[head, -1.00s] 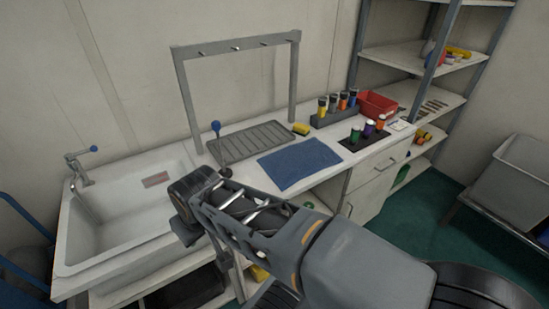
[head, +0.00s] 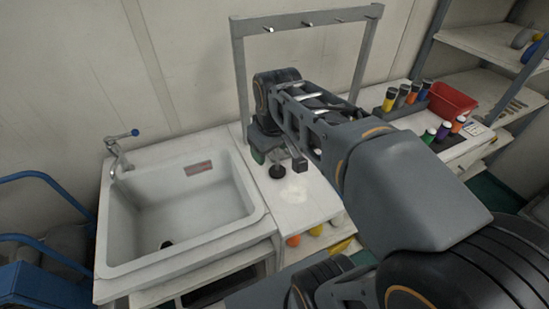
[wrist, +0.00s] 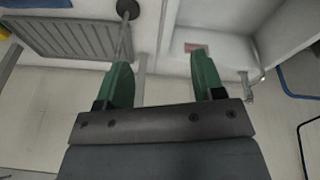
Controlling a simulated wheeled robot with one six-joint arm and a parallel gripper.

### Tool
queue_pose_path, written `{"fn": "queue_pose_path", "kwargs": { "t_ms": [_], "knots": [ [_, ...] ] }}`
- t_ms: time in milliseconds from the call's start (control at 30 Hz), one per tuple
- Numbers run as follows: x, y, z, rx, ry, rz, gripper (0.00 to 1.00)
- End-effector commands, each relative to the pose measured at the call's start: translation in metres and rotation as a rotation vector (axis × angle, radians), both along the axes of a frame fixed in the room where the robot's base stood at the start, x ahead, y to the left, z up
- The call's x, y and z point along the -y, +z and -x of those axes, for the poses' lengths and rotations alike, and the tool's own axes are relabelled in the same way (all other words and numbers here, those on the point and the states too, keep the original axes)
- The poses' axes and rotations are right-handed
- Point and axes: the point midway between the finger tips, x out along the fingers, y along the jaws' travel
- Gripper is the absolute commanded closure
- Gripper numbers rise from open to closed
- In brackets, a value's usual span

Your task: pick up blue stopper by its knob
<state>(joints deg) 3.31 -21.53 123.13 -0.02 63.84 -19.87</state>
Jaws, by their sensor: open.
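The blue stopper shows in the head view only as its round dark base (head: 277,172), on the counter right of the sink. Its blue knob is hidden there. In the wrist view its dark base (wrist: 128,9) is at the top, and its thin stem runs down toward the left green finger. The knob is not visible there either. My gripper (wrist: 161,58) is open, with two green fingers apart and nothing seen between them. In the head view it hangs over the counter beside the base, mostly hidden behind my wrist.
The white sink (head: 185,218) with its blue-levered tap (head: 120,150) lies to the left. A grey frame with hooks (head: 306,20) rises behind my arm. The ridged drainer (wrist: 70,40) is beside the stopper. Coloured bottles and a red bin (head: 452,101) stand at right.

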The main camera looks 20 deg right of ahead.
Motion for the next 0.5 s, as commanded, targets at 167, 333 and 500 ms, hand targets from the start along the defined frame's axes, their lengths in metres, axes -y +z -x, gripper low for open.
{"fn": "queue_pose_path", "kwargs": {
  "t_ms": [167,333,500],
  "knots": [
    [0.026,0.044,-0.058,-0.104,0.267,0.059,0.38],
    [0.051,0.069,-0.097,-0.180,0.498,0.080,0.38],
    [0.069,0.081,-0.120,-0.226,0.658,0.082,0.38]
  ]
}}
